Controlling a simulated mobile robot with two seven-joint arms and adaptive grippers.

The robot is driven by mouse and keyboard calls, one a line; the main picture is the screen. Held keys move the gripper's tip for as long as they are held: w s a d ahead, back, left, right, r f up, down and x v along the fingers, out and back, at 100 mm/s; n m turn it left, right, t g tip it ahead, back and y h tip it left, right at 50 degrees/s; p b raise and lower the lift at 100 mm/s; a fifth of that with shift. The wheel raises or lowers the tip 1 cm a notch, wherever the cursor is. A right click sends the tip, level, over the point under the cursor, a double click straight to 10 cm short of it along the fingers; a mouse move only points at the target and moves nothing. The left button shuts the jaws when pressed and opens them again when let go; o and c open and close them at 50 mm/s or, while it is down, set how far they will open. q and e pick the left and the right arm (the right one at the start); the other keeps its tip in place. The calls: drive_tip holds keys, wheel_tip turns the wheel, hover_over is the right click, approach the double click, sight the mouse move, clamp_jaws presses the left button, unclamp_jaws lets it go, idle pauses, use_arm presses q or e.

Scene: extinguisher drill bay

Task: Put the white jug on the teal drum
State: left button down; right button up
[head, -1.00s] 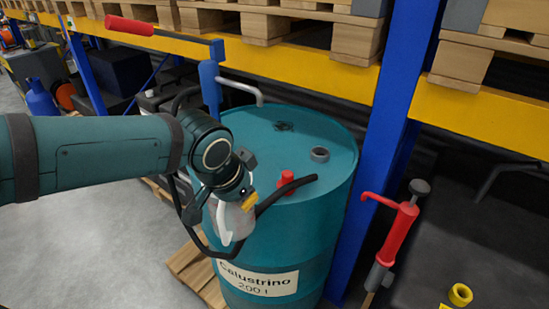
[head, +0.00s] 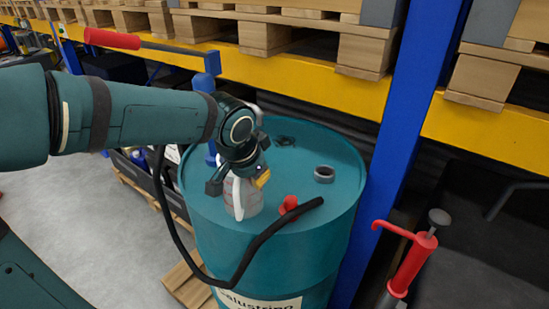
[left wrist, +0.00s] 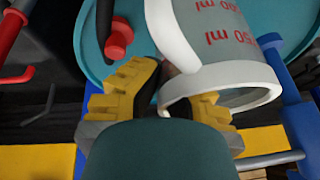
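The white jug (head: 243,198), pale with red markings and a white handle, is upright over the near left part of the teal drum's (head: 330,235) top. I cannot tell whether its base touches the lid. In the left wrist view the jug (left wrist: 225,45) shows its rim and handle close up, between my fingers. My left gripper (head: 240,180) is at the jug's upper part and appears shut on it. Its yellow pads (left wrist: 165,92) also show in the left wrist view, the right one partly hidden by the rim. My right gripper is not in view.
A red fitting (head: 289,205), a black hose (head: 262,240) and a grey ring (head: 324,174) are on the drum top. A blue rack post (head: 405,120) stands close on the right. The drum's middle is clear.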

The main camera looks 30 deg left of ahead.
use_arm(q)
drive_tip(key=w+a+f, duration=0.1)
drive_tip(key=w, duration=0.9)
drive_tip(key=shift+a+f, duration=0.2)
drive_tip(key=shift+a, duration=0.1)
drive_tip(key=shift+w+f, duration=0.1)
drive_tip(key=shift+w, duration=0.05)
drive_tip(key=c, duration=1.6)
unclamp_jaws()
drive_tip(key=shift+f, duration=0.1)
drive_tip(key=o, duration=0.5)
drive_tip(key=shift+c, duration=0.2)
